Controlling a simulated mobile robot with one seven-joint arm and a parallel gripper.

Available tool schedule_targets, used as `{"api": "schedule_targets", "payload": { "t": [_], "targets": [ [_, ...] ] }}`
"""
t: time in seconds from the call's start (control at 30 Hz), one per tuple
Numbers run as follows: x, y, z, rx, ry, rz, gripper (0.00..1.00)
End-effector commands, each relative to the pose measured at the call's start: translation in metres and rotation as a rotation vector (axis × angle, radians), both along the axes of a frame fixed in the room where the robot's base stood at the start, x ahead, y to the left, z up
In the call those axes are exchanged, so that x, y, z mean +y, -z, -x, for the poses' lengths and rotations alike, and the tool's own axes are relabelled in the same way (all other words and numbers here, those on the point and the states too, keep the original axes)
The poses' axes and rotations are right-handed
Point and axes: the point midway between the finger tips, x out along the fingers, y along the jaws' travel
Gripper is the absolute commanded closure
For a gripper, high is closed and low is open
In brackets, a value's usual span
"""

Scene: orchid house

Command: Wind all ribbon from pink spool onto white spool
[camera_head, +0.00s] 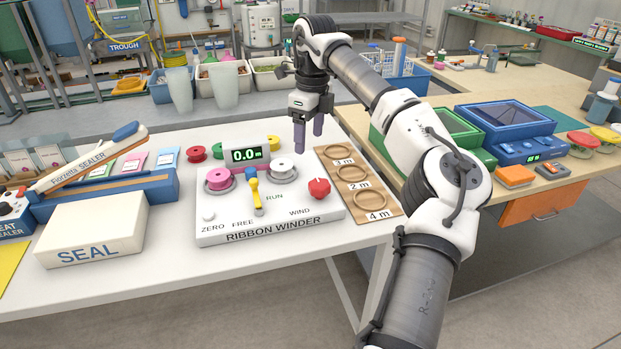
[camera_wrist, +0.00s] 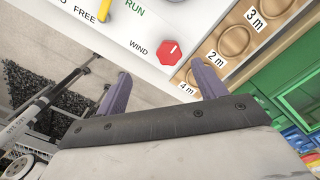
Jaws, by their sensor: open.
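The white ribbon winder (camera_head: 270,222) stands on the white table. The pink spool (camera_head: 219,179) sits at its left, and the white spool (camera_head: 282,170) sits at its right. A display (camera_head: 247,155) between them reads 0.0 m. My gripper (camera_head: 308,142) is open and empty, above and behind the winder's right side, fingers pointing down.
A wooden board (camera_head: 357,182) with rings marked 3 m, 2 m and 4 m lies right of the winder. A SEAL box (camera_head: 93,232) and a sealer with a raised arm (camera_head: 95,165) stand left. Red, green and yellow spools are behind the winder. Green and blue machines stand right.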

Motion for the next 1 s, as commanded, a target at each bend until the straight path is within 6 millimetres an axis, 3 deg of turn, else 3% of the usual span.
{"api": "schedule_targets", "payload": {
  "t": [0.03, 0.1, 0.27, 0.7, 1.0],
  "targets": [
    [-0.015, -0.004, 0.000, 0.002, 0.024, 0.028, 0.30],
    [-0.025, -0.005, 0.000, 0.006, 0.039, 0.048, 0.30],
    [-0.028, 0.009, 0.000, 0.009, 0.044, 0.052, 0.30],
    [-0.025, 0.097, 0.001, 0.009, 0.040, 0.048, 0.30],
    [-0.025, 0.129, 0.000, 0.007, 0.041, 0.049, 0.30]
  ]
}}
